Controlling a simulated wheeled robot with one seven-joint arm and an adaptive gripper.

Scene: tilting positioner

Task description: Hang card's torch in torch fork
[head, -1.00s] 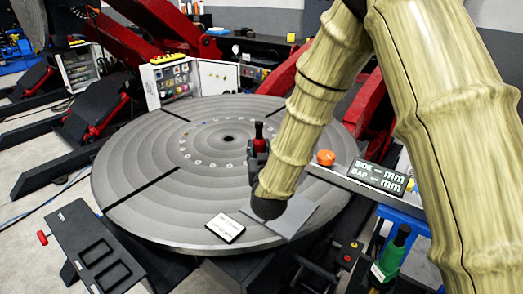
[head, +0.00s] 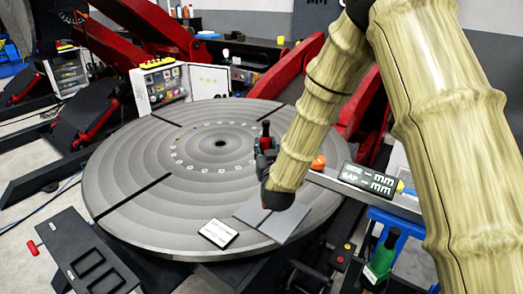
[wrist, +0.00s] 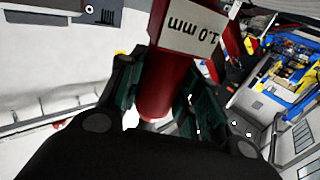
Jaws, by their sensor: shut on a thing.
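My gripper (head: 264,158) is shut on a red torch (head: 266,130), which stands roughly upright above the round table's right part. In the wrist view the torch (wrist: 160,95) sits between my gripper's fingers (wrist: 165,105) and carries a white label (wrist: 195,27) reading 1.0 mm. A white card (head: 218,233) lies on the table's near edge; its print is too small to read. A green torch (head: 386,250) with a label stands at the lower right by a blue frame. I cannot make out which part is the torch fork.
The grooved round table (head: 140,200) fills the middle. Grey plates (head: 285,222) lie at its near right edge. An orange button (head: 318,162) and a display (head: 374,181) reading SIDE and GAP are at the right. A black slotted panel (head: 85,255) is at the lower left.

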